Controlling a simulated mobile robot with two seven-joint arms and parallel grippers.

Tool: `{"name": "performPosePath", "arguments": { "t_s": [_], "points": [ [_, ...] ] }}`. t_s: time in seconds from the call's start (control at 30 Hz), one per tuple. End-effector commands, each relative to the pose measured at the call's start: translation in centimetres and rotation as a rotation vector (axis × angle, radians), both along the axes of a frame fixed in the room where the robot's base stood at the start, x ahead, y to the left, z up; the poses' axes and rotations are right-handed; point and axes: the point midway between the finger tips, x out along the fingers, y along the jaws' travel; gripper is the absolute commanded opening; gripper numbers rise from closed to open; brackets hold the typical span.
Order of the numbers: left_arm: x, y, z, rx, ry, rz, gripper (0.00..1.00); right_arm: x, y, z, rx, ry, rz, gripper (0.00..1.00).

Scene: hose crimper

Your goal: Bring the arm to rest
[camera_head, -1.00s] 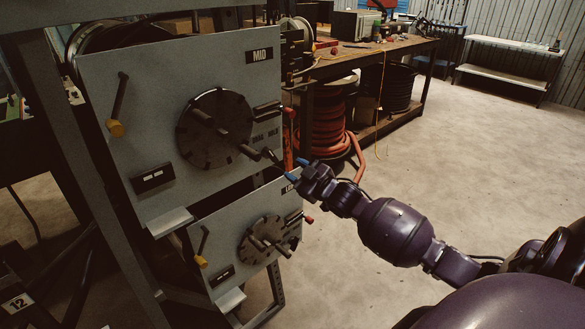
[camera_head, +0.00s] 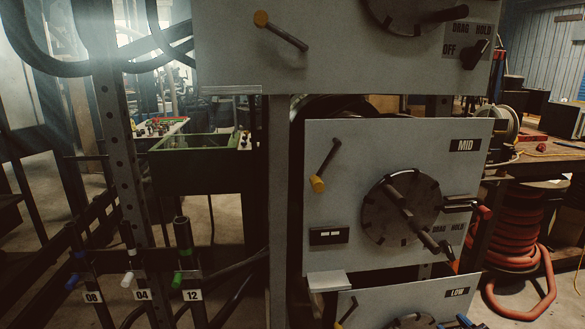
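Neither gripper is clearly in view. A small blue piece (camera_head: 465,320) at the bottom edge, in front of the LOW panel (camera_head: 377,302), resembles my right gripper's blue fingertips, but too little shows to be sure. The grey MID panel (camera_head: 340,268) stands right of centre, with a dark round disc (camera_head: 380,225) and a bar across it. A yellow-ended lever (camera_head: 318,184) is at its upper left. The bottom of the LOW panel is cut off. My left arm does not show.
An upper grey panel (camera_head: 350,65) carries another yellow-ended lever (camera_head: 284,35) and a black OFF switch (camera_head: 475,54). Tubes over tags 08, 04 and 12 stand at lower left. A red hose coil (camera_head: 510,235) sits under the bench at right.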

Motion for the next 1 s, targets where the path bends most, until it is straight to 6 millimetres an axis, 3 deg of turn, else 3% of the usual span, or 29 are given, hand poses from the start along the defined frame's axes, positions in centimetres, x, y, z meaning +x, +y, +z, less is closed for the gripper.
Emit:
{"name": "performPosePath", "arguments": {
  "t_s": [0.03,0.2,0.4,0.5,0.7,1.0],
  "points": [
    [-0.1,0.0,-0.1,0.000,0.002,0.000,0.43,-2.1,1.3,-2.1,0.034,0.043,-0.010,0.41],
    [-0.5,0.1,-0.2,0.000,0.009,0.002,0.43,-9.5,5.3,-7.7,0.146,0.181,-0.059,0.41],
    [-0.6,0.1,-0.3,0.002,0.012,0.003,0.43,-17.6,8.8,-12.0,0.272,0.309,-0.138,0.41],
    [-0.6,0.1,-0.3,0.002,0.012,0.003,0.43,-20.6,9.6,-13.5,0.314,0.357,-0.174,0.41],
    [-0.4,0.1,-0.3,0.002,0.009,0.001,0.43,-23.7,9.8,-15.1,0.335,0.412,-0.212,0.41],
    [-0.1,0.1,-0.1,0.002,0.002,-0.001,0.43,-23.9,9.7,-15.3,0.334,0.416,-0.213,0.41]
  ]
}}
